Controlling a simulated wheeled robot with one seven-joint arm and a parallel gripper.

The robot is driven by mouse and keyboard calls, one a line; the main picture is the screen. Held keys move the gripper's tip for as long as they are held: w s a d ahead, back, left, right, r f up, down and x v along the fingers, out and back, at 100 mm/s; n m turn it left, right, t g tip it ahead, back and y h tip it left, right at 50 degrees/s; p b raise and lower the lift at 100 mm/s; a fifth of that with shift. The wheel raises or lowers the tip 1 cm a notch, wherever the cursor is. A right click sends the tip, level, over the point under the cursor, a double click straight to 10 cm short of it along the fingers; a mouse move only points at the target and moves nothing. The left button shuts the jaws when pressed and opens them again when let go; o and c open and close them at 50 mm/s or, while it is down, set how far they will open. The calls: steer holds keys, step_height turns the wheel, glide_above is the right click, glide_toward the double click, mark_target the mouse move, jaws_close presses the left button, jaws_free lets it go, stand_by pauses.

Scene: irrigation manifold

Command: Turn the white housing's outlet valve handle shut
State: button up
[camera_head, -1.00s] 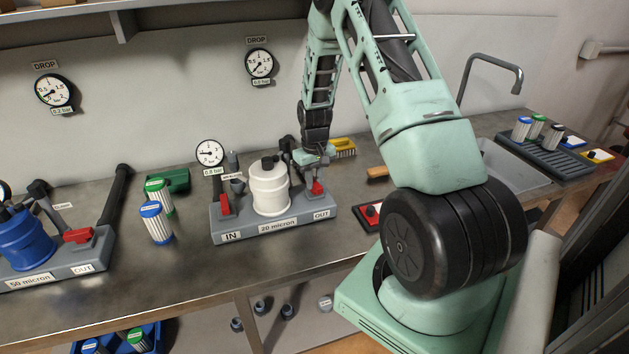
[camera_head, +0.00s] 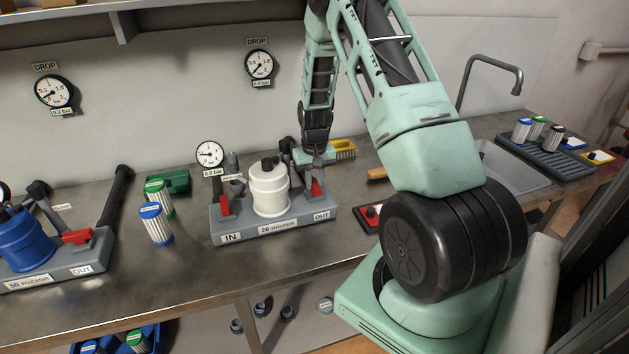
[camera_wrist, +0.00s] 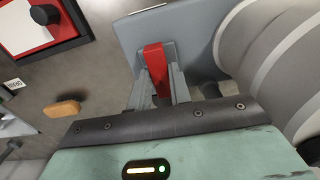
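The white housing (camera_head: 269,190) stands upright on a grey base labelled 20 micron, between IN and OUT. Its red outlet valve handle (camera_head: 316,188) is at the OUT end, partly covered by my gripper (camera_head: 315,170). In the wrist view the red handle (camera_wrist: 154,60) lies between the two grey fingers of my gripper (camera_wrist: 158,76), which close on both its sides. The white housing fills the right of that view (camera_wrist: 280,60). A red inlet handle (camera_head: 224,205) stands at the IN end. The handle's exact angle is hard to judge.
A gauge (camera_head: 209,154) reading 0.8 bar stands behind the base. Green and blue filter cartridges (camera_head: 156,224) and a blue housing (camera_head: 24,242) are left. Bare bench lies in front.

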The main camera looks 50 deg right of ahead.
mark_target(314, 183)
steer(key=o, duration=0.3)
steer(key=shift+o, duration=0.2)
step_height(314, 183, up, 18)
steer(key=b, duration=0.2)
steer(key=shift+f, duration=0.25)
